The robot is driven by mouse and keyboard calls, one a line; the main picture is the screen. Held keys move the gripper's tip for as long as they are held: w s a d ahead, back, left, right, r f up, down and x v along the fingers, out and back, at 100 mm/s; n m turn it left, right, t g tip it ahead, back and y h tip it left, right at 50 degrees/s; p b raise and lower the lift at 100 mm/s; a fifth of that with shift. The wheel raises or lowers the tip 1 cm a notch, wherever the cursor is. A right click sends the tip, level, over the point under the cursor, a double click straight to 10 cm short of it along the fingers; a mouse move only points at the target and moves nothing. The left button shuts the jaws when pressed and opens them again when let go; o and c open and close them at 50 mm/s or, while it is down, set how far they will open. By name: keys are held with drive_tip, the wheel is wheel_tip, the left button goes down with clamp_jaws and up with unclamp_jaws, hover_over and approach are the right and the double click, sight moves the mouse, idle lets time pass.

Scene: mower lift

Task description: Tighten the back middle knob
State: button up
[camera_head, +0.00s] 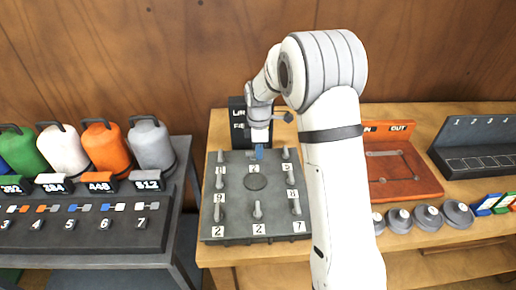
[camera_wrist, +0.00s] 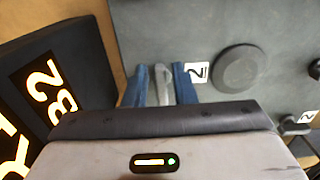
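The grey board (camera_head: 233,188) lies on the wooden table and carries several upright grey knobs around a round disc (camera_head: 256,182). My gripper (camera_head: 259,152) is at the middle of the back row, pointing down. In the wrist view its two blue fingers (camera_wrist: 160,87) stand on either side of the back middle knob (camera_wrist: 162,84), which is a narrow grey handle. A label reading 2 (camera_wrist: 197,72) lies beside the right finger. In the head view the fingers largely hide this knob.
A black display (camera_wrist: 55,85) stands close behind the board, near my gripper. To the right are an orange tray (camera_head: 412,180) and several grey round pieces (camera_head: 428,215). Coloured canisters (camera_head: 108,147) stand on a separate stand at left.

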clamp_jaws()
drive_tip(key=shift+m, duration=0.3)
drive_tip(key=m, duration=0.1)
drive_tip(key=m+b, duration=0.1)
drive_tip(key=shift+s+m, duration=0.25)
drive_tip(key=shift+m, duration=0.05)
drive_tip(key=m, duration=0.1)
drive_tip(key=m+b, duration=0.1)
drive_tip(key=m, duration=0.1)
drive_tip(key=m+b, duration=0.1)
drive_tip(key=shift+s+a+m, duration=0.2)
drive_tip(key=shift+s+m, duration=0.1)
drive_tip(key=m, duration=0.3)
drive_tip(key=m+b, duration=0.1)
drive_tip(key=m, duration=0.1)
drive_tip(key=shift+s+a, duration=0.3)
drive_tip(key=shift+a, duration=0.05)
drive_tip(key=shift+a+r+m+b, duration=0.1)
drive_tip(key=shift+a+m+b, duration=0.1)
drive_tip(key=shift+m, duration=1.05)
drive_tip(key=shift+a+m+b, duration=0.15)
drive_tip(key=shift+m, duration=1.1)
